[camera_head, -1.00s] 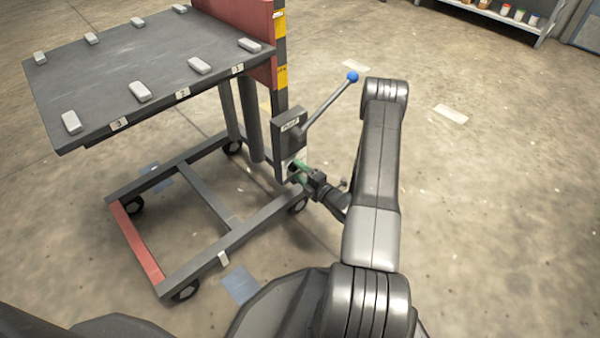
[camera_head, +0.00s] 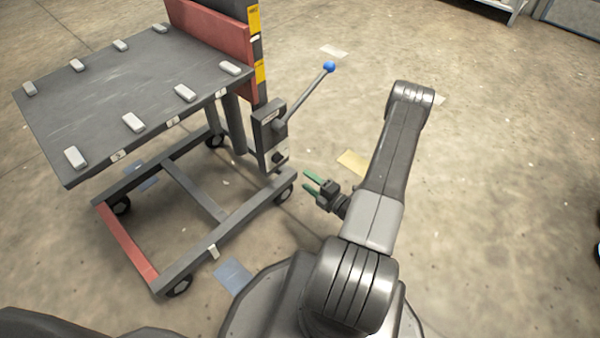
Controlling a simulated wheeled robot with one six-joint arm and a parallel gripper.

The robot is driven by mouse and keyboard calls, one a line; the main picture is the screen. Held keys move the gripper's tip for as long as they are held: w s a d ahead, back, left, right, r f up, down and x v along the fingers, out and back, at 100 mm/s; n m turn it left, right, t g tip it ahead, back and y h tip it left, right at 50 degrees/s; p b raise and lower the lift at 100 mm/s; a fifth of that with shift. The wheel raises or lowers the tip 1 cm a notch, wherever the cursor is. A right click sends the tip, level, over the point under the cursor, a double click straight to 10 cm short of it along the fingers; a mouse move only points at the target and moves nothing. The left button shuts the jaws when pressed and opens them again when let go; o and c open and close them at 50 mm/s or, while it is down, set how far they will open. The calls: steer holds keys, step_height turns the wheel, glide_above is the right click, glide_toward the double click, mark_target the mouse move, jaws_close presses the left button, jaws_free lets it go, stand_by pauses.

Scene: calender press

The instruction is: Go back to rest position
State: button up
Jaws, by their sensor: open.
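My gripper (camera_head: 311,183) has two green fingers, spread apart with nothing between them. It points left toward the lift cart's control box (camera_head: 269,132), with a clear gap between them. My dark grey arm rises to the right of the gripper and bends at its elbow. The control box sits on the cart's post and bears a lever (camera_head: 305,95) with a blue ball knob (camera_head: 329,67), tilted up and to the right.
The lift cart's platform (camera_head: 150,90) stands at left with several grey blocks along its edges. Its wheeled frame (camera_head: 125,243) reaches close to my base. A blue floor patch (camera_head: 232,275) lies beside it. The floor (camera_head: 500,180) at right is open. A shelf stands at top right.

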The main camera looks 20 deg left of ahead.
mark_target(280, 161)
steer(key=shift+s+d, duration=0.25)
steer(key=shift+d, duration=0.35)
steer(key=shift+a, duration=0.1)
steer(key=b+x, duration=0.3)
steer(key=x, duration=1)
steer(key=shift+w+a+b, duration=0.1)
steer(key=shift+a+b, duration=0.2)
steer(key=shift+b, duration=0.05)
